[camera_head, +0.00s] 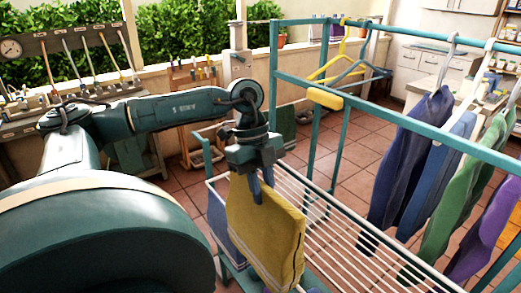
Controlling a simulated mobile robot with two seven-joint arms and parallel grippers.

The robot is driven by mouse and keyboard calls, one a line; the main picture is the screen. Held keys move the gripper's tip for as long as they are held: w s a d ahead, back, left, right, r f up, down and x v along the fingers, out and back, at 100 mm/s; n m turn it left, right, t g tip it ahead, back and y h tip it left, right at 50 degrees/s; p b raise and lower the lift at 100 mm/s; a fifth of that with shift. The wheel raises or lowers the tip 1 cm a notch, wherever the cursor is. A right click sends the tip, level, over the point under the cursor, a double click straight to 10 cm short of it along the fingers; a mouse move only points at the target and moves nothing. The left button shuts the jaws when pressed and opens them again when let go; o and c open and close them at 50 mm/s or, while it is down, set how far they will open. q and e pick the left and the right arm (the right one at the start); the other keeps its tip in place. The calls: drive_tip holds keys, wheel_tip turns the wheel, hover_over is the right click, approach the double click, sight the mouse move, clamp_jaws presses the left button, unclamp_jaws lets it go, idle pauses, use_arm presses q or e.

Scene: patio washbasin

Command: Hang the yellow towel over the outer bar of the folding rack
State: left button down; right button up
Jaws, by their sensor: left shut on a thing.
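My left gripper (261,192) is shut on the top edge of the yellow towel (266,232). The towel hangs down from it in front of the near left side of the folding rack (345,238), which has a teal frame and thin white rods. The towel hides part of the rack's bars, and its lower end nears the bottom of the picture. I cannot tell whether the towel touches a bar. My right gripper is not in view.
A blue cloth (221,222) shows on the rack's left, beside the towel. A tall teal clothes rail (400,121) rises right of my gripper, with dark blue trousers (398,165) and other garments on hangers. A tool board (70,50) stands behind my arm.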

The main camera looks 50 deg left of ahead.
use_arm(q)
drive_tip(key=shift+w+d+r+p, duration=0.1)
drive_tip(key=shift+w+r+p, duration=0.15)
drive_tip(key=shift+w+p, duration=0.7)
drive_tip(key=shift+p, duration=0.1)
drive_tip(key=shift+w+f, duration=0.15)
drive_tip(key=shift+w, duration=0.1)
drive_tip(key=shift+w+d+f, duration=0.1)
drive_tip(key=shift+w, duration=0.65)
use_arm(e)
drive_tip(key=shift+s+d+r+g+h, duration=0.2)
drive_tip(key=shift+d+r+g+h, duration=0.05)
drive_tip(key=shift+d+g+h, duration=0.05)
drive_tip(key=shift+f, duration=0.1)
